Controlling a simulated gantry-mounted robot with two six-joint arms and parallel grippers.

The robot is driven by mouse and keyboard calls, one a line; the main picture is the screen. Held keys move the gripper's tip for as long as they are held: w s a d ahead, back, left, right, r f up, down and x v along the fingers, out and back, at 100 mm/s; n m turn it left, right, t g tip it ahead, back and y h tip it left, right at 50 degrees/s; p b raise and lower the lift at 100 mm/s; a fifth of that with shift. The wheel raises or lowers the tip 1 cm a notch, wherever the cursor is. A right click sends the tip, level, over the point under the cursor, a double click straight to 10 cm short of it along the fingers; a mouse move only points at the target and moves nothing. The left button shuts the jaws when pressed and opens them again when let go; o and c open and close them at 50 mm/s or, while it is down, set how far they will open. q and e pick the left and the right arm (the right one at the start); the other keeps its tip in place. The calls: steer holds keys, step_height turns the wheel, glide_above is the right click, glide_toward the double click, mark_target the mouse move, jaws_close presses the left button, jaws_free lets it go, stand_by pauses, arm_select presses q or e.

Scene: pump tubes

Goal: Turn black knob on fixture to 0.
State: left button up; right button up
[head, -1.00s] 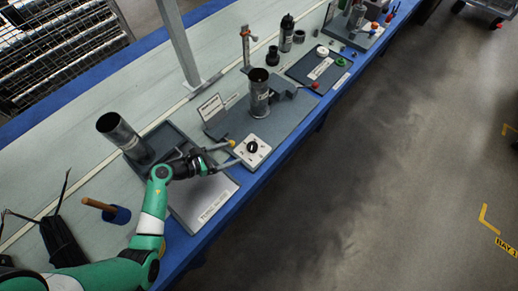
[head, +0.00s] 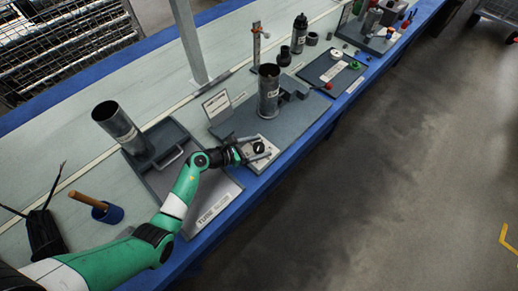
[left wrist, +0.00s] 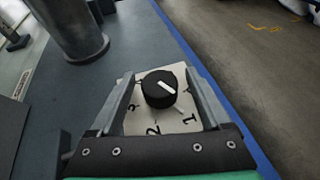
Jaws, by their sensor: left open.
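The black knob (head: 258,147) sits on a pale square dial plate (head: 262,160) near the front edge of the fixture. Numbers 1 and 2 show on the near side of the plate (left wrist: 150,128); other marks are partly hidden by the fingers. My left gripper (head: 262,148) is open, with one finger on each side of the knob and a visible gap to it. My right gripper is not in view.
A metal tube (head: 269,92) stands upright on the grey fixture base (head: 225,125) behind the knob. The blue table edge (head: 290,155) runs close by on the right.

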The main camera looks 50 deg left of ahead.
arm_select(q)
steer(key=shift+c, duration=0.3)
jaws_close()
steer(key=shift+r+n+y+p, duration=0.2)
steer(key=shift+n+y+p, duration=0.15)
steer(key=shift+p, duration=0.55)
steer(key=n+y+p, duration=0.2)
steer(key=y+p, duration=0.1)
steer(key=p, duration=0.1)
steer(key=n+y+p, duration=0.3)
steer(key=p, duration=0.2)
steer(key=shift+w+d+r+p, duration=0.15)
steer(key=shift+p, duration=0.15)
steer(key=shift+f+n+g+y, duration=0.25)
steer(key=shift+n+g+y, duration=0.05)
steer(key=shift+n+y, duration=0.7)
steer(key=shift+f+n+g+y+b, duration=0.15)
steer(key=shift+n+g+y+b, duration=0.45)
steer(key=shift+n+y, duration=0.6)
steer(key=shift+n+g+y+b, duration=0.75)
steer(key=shift+n+g+y, duration=0.15)
steer(key=shift+n+y, duration=0.05)
steer(key=shift+a, duration=0.2)
